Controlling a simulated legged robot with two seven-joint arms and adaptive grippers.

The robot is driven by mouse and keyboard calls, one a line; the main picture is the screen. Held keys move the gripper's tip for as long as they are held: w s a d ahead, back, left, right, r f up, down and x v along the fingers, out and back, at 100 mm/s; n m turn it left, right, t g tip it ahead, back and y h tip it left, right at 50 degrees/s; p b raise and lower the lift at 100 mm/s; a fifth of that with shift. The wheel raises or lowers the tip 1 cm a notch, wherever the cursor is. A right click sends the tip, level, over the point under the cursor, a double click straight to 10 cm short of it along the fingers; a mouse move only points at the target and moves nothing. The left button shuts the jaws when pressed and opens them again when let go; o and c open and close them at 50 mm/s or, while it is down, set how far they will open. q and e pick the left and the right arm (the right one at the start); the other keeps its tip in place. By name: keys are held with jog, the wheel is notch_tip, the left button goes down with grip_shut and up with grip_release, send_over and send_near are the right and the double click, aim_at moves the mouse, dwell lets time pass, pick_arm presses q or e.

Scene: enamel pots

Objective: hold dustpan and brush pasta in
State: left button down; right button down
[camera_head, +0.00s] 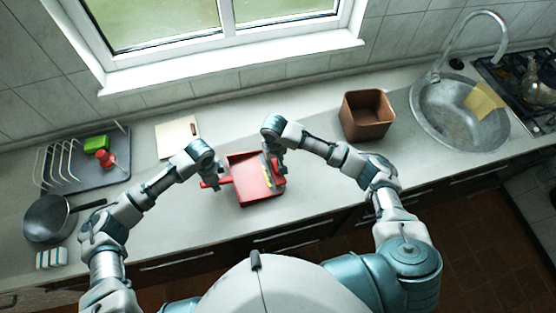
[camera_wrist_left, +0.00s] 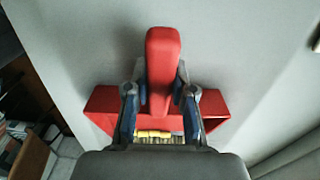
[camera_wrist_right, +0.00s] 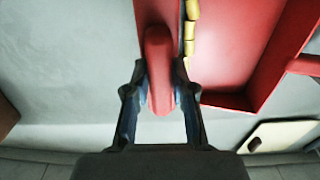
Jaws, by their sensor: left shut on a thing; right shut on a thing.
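The red dustpan (camera_head: 247,182) lies on the counter in front of me, its handle toward the left. My left gripper (camera_head: 212,183) is shut on that handle; the left wrist view shows the handle (camera_wrist_left: 162,75) between both fingers. My right gripper (camera_head: 274,160) is shut on the red brush (camera_head: 280,184) at the pan's right side. In the right wrist view the brush handle (camera_wrist_right: 159,80) sits between the fingers. Yellow pasta pieces (camera_wrist_right: 191,28) form a row close beside the brush, and they show at the pan's right part (camera_head: 267,176). The brush partly hides them.
A brown square bin (camera_head: 367,128) stands right of the pan, before the sink (camera_head: 459,125). A cutting board (camera_head: 177,135) lies behind.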

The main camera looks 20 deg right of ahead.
pick_arm(q)
jog(key=shift+w+r, duration=0.1)
pick_arm(e)
jog(key=shift+a, duration=0.6)
jog(key=shift+s+a+r, duration=0.15)
jog(key=shift+a, duration=0.9)
jog(key=shift+a, duration=0.1)
jog(key=shift+s+a, duration=0.1)
jog(key=shift+a, duration=1.1)
pick_arm(q)
jog(key=shift+a, duration=0.1)
pick_arm(e)
jog(key=shift+r, duration=0.1)
jog(key=shift+d+r, duration=0.3)
jog(key=shift+r, duration=0.55)
jog(key=shift+d+r, duration=0.35)
jog(key=shift+r, duration=0.55)
jog(key=shift+d+r, duration=0.3)
jog(key=shift+r, duration=0.55)
pick_arm(q)
jog(key=c, duration=0.9)
grip_release()
